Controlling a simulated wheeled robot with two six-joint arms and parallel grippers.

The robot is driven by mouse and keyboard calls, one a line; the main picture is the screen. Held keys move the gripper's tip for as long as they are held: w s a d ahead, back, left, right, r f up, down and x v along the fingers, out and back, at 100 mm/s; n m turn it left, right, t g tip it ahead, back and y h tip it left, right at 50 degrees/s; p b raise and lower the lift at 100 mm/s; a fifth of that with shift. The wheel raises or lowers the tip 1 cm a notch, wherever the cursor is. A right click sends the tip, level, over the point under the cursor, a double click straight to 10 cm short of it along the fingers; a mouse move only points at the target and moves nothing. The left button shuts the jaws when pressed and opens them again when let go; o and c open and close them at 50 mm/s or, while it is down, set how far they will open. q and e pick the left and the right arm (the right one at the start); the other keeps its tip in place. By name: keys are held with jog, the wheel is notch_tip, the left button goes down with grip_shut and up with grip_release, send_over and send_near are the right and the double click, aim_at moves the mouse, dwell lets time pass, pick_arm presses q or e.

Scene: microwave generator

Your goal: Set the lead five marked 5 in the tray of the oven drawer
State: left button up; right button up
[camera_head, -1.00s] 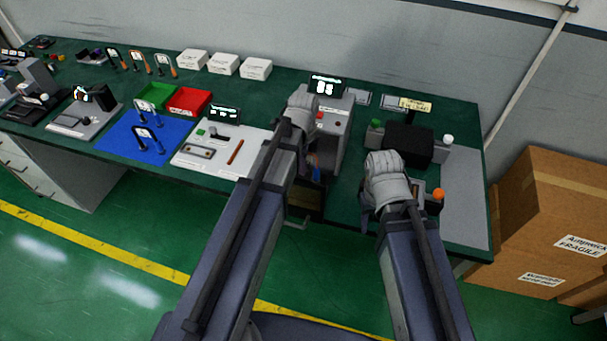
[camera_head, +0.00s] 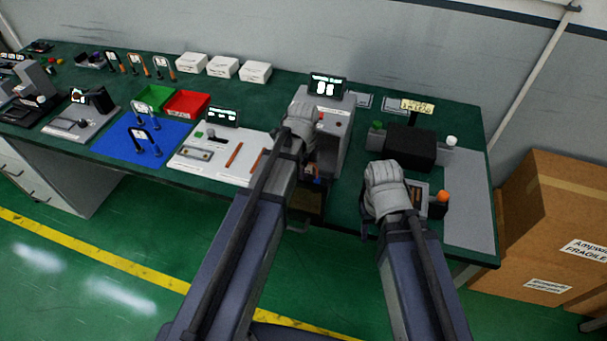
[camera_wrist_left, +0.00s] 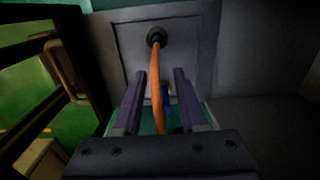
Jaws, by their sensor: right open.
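An orange lead (camera_wrist_left: 156,80) hangs from a dark round fitting on a grey panel in the left wrist view. Its number cannot be read. My left gripper (camera_wrist_left: 160,85) has its fingers apart on either side of the lead, with gaps visible. A small blue piece (camera_wrist_left: 166,98) shows between the fingers. In the head view my left gripper (camera_head: 312,178) is at the front of the grey unit with the lit display (camera_head: 327,87), mostly hidden by its wrist. An opening like a drawer (camera_head: 306,202) lies below it; its tray is unclear. My right gripper (camera_head: 370,218) is open, largely hidden by its wrist.
A black box (camera_head: 410,147) and an orange knob (camera_head: 442,197) are beside my right arm. A white plate with orange rods (camera_head: 220,155) and a blue mat (camera_head: 142,142) lie to the left. A dark frame with a handle (camera_wrist_left: 66,70) stands left in the wrist view.

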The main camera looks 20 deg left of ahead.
pick_arm(q)
notch_tip(320, 180, up, 12)
jog(key=p, duration=1.2)
jog(key=shift+r, duration=0.2)
jog(key=shift+c, duration=0.4)
dwell(0.3)
